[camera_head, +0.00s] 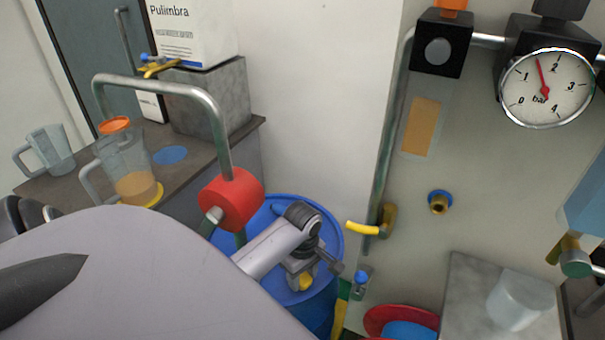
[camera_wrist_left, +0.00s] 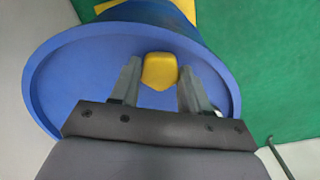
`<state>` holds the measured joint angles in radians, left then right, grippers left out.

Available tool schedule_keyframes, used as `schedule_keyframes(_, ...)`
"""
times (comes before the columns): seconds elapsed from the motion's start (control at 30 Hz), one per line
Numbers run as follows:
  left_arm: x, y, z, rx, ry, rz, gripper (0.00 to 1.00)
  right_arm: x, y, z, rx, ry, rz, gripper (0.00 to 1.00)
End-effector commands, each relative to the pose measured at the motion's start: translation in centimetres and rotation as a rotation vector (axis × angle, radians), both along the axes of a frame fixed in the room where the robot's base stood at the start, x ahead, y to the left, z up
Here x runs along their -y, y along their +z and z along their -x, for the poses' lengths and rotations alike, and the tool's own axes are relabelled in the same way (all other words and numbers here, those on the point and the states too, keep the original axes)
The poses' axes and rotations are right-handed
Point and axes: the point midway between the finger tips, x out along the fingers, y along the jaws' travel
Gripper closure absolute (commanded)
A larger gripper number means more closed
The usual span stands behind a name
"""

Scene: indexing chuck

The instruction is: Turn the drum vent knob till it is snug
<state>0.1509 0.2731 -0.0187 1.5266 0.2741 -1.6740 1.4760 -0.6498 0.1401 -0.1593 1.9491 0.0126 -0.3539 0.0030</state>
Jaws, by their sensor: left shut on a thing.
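The blue drum (camera_head: 333,236) stands below the bench, beside the wall panel; its round blue lid also shows in the left wrist view (camera_wrist_left: 62,88). The yellow vent knob (camera_wrist_left: 160,70) sits on the drum top. A small part of the knob shows in the head view (camera_head: 306,283), mostly hidden by my gripper. My left gripper (camera_head: 304,284) reaches down over the drum top and is shut on the knob. In the left wrist view its two fingers (camera_wrist_left: 158,84) stand one on each side of the knob. My right gripper is not in view.
A red block (camera_head: 238,198) on a bent metal pipe (camera_head: 172,88) stands close to my left arm. A yellow-handled valve (camera_head: 364,228) is on the wall pipe right of the drum. A pressure gauge (camera_head: 530,90) hangs upper right. Jugs (camera_head: 125,170) stand on the left bench.

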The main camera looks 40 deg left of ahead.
Motion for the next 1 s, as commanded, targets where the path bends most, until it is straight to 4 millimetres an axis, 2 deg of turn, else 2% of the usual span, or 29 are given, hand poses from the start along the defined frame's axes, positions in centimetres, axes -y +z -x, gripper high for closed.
schedule_keyframes(0.37, -0.04, 0.05, 0.01, -0.001, -0.112, 0.0, 0.84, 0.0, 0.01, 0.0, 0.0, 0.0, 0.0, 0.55)
schedule_keyframes(1.0, -0.06, 0.09, -0.03, 0.0, -0.689, -0.001, 0.84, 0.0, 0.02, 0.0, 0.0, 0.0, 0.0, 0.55)
